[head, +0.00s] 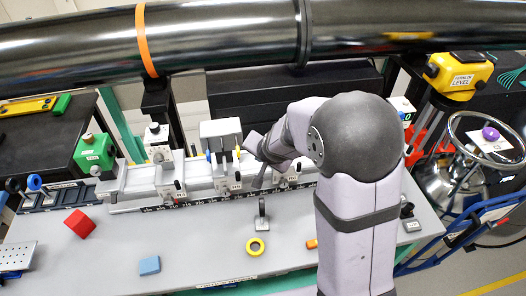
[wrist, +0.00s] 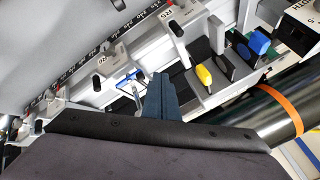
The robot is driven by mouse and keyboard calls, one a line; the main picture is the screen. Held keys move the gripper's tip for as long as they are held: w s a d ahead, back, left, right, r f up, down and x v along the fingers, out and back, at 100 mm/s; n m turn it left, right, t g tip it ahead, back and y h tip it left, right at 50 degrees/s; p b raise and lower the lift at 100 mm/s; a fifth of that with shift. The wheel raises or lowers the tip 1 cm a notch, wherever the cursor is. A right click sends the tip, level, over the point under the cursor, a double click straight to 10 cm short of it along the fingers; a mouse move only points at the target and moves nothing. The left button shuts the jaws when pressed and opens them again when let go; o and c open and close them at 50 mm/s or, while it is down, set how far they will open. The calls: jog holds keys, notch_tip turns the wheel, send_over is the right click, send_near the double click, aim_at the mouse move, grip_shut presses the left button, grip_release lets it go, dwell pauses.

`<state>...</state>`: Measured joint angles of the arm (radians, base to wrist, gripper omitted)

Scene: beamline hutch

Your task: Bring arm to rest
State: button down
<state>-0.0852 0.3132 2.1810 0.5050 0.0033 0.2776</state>
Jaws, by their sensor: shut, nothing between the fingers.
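My arm reaches over the grey workbench (head: 190,255) from the front right, with its wrist bent to the left. My gripper (head: 256,160) hangs above the white optical rail, near the carriages. In the wrist view my gripper (wrist: 160,80) shows as narrow blue-grey fingers, together and with nothing between them. It points toward the rail; whether it touches anything there I cannot tell. My arm hides part of the bench's right side.
The rail (head: 205,193) carries several carriages. A black beam pipe (head: 225,35) crosses above. A handwheel (head: 453,125) stands at right. The bench's front middle is mostly clear.

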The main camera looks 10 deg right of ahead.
jog(key=shift+s+a+r, duration=0.15)
jog(key=shift+r, duration=0.15)
dwell(0.5)
jog(key=s+a+f+n+g, duration=0.1)
jog(key=s+f+n+g, duration=0.2)
jog(key=s, duration=0.5)
jog(key=s+a+f+n+g, duration=0.1)
jog(key=s+f+n+g, duration=0.2)
jog(key=s, duration=0.4)
jog(key=s+d+n+b, duration=0.1)
jog(key=s+d+b, duration=0.1)
jog(key=s, duration=0.3)
jog(key=s+d+n+g+b, duration=0.1)
jog(key=s+d+b, duration=0.2)
jog(key=s, duration=0.3)
jog(key=shift+d+f+h+b, duration=0.3)
jog(key=shift+d+f+b, duration=0.05)
jog(key=shift+d, duration=0.45)
dwell(0.4)
